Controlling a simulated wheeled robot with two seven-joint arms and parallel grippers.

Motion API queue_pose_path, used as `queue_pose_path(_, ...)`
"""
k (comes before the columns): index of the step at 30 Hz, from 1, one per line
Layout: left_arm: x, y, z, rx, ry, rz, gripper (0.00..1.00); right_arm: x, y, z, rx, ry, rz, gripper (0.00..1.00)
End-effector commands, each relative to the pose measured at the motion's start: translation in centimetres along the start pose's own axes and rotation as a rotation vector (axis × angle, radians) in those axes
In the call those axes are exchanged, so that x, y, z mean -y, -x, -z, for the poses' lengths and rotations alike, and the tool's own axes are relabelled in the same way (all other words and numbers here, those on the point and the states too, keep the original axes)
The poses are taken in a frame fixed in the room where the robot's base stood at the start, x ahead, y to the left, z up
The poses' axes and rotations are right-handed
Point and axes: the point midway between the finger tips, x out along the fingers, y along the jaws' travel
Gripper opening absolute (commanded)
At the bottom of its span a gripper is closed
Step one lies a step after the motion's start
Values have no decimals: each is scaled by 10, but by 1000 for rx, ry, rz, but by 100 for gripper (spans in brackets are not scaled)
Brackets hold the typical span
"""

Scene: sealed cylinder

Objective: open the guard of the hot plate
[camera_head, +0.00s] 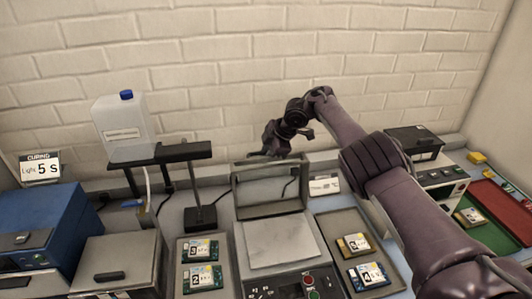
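The hot plate (278,243) is in the middle of the head view, a grey unit with a bare pale top and a control panel (296,288) with buttons in front. Its guard (240,197), a grey frame with a see-through middle, stands upright along the back of the plate, so the plate's top is uncovered. My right arm reaches in from the right, and my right gripper (268,152) is just above the guard's top edge. I cannot tell whether it touches the guard. Its fingers are small and dark, and their opening is unclear. My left gripper is out of view.
Trays with labelled boards flank the plate, left (181,277) and right (335,232). A black stand (201,213) and a white bottle (121,125) are at the back left. A blue box (35,232) is far left. A brick wall closes the back.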

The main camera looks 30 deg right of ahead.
Motion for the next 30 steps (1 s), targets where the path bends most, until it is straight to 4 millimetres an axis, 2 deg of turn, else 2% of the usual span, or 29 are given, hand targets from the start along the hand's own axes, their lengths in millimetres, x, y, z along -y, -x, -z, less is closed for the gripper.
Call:
queue_pose_path(8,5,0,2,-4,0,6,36,-1,1,0,0,1,-3,21)
queue_pose_path(13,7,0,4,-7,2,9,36,-3,9,-1,1,2,-7,21)
queue_pose_path(19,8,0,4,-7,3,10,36,-1,30,-2,4,4,-5,21)
queue_pose_path(23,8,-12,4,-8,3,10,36,-1,52,-2,2,3,-7,21)
queue_pose_path(25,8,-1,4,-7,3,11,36,-3,67,0,2,1,-4,21)
queue_pose_path(30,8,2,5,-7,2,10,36,-1,77,0,1,-1,-1,21)
